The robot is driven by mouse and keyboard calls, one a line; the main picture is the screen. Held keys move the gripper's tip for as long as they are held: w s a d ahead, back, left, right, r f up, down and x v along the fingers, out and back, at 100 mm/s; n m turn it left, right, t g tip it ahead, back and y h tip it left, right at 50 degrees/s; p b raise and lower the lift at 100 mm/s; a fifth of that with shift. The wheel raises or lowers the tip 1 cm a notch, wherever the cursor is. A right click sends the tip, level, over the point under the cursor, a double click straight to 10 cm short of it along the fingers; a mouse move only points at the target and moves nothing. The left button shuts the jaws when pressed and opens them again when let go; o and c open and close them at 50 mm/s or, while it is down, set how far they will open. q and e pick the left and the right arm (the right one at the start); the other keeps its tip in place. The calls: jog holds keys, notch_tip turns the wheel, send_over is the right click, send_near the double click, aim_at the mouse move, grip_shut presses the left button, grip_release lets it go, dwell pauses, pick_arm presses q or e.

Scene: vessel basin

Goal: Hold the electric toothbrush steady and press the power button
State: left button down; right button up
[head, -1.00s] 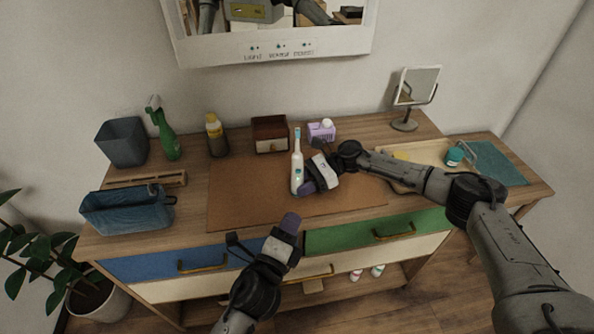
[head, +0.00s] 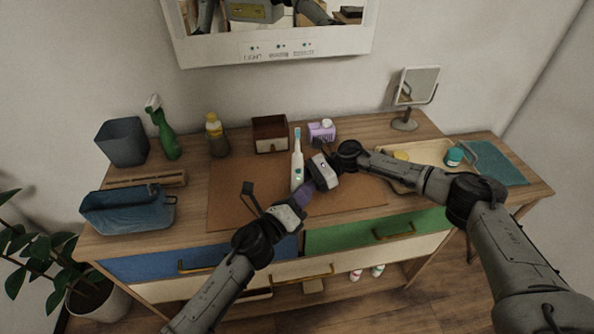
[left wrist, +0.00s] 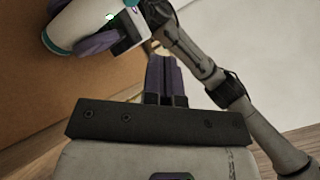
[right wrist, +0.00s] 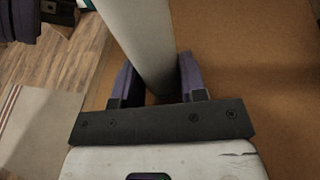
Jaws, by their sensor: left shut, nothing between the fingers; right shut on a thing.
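The white electric toothbrush (head: 297,165) with a teal-and-blue head stands upright on the brown mat. A small green button shows on its front. My right gripper (head: 308,188) is shut on its lower handle; the right wrist view shows the white handle (right wrist: 145,40) between the purple fingers (right wrist: 155,85). My left gripper (head: 302,197) is shut and empty, its purple fingertips close in front of the toothbrush and right gripper. In the left wrist view, the shut left fingers (left wrist: 165,75) point toward the right arm, with part of the toothbrush (left wrist: 85,20) at upper left. I cannot tell whether they touch it.
The brown mat (head: 235,190) is otherwise clear. Behind it stand a wooden box (head: 270,134), a purple holder (head: 321,132), a yellow-capped bottle (head: 216,135) and a green spray bottle (head: 163,130). A blue basket (head: 128,210) is left; a cream tray (head: 425,150) is right.

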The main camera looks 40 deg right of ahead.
aim_at(299, 182)
pick_arm(q)
jog(key=shift+w+d, duration=0.45)
jog(key=shift+w, duration=0.25)
jog(key=shift+w+d, duration=0.45)
jog(key=shift+w, duration=0.2)
jog(key=shift+w, duration=0.15)
dwell(1.2)
jog(key=shift+w+d, duration=0.25)
jog(key=shift+w+d, duration=0.1)
jog(key=shift+w, duration=0.1)
dwell(0.6)
jog(key=shift+s+a, duration=0.35)
jog(key=shift+s, duration=0.25)
jog(key=shift+s+a, duration=0.55)
jog(key=shift+s, duration=0.3)
jog(key=shift+s+a, duration=0.55)
jog(key=shift+s, duration=0.25)
jog(key=shift+s+a, duration=0.55)
jog(key=shift+s, duration=0.3)
